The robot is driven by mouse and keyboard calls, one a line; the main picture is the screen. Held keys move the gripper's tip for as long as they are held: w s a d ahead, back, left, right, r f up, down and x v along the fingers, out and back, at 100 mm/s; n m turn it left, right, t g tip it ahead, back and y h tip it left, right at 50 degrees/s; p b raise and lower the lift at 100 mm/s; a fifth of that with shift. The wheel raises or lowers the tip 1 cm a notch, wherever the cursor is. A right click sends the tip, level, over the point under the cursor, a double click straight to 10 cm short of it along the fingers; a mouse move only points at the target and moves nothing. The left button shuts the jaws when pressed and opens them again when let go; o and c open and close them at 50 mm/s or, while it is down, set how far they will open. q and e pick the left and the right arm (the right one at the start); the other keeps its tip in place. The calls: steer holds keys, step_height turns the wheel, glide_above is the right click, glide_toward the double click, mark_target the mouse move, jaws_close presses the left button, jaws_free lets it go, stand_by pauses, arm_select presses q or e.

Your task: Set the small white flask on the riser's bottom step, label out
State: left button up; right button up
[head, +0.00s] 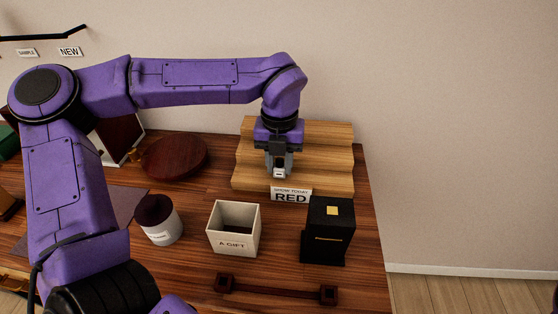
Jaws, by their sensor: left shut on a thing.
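The wooden riser (335,158) with its steps stands at the back right of the table against the wall. My left gripper (279,169) points down in front of the riser's steps, near the middle of its width. It is shut on the small white flask (279,173), of which only a small pale part shows between the fingers. The flask is over or at the lower steps; I cannot tell whether it touches the bottom step (250,184). Its label is too small to make out. My right gripper is not in view.
A card reading RED (291,196) stands just before the riser. In front are a black box (328,232), a cream "A GIFT" box (234,244) and a white canister (162,226). A dark round board (174,156) lies left. A dark bar (276,290) lies near the front.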

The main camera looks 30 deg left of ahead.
mark_target(279, 161)
arm_select(q)
steer(key=shift+f, duration=0.1)
steer(key=o, duration=1)
steer(key=shift+o, duration=0.2)
step_height(279, 161, up, 12)
steer(key=shift+r+p, duration=0.2)
steer(key=shift+p, duration=0.1)
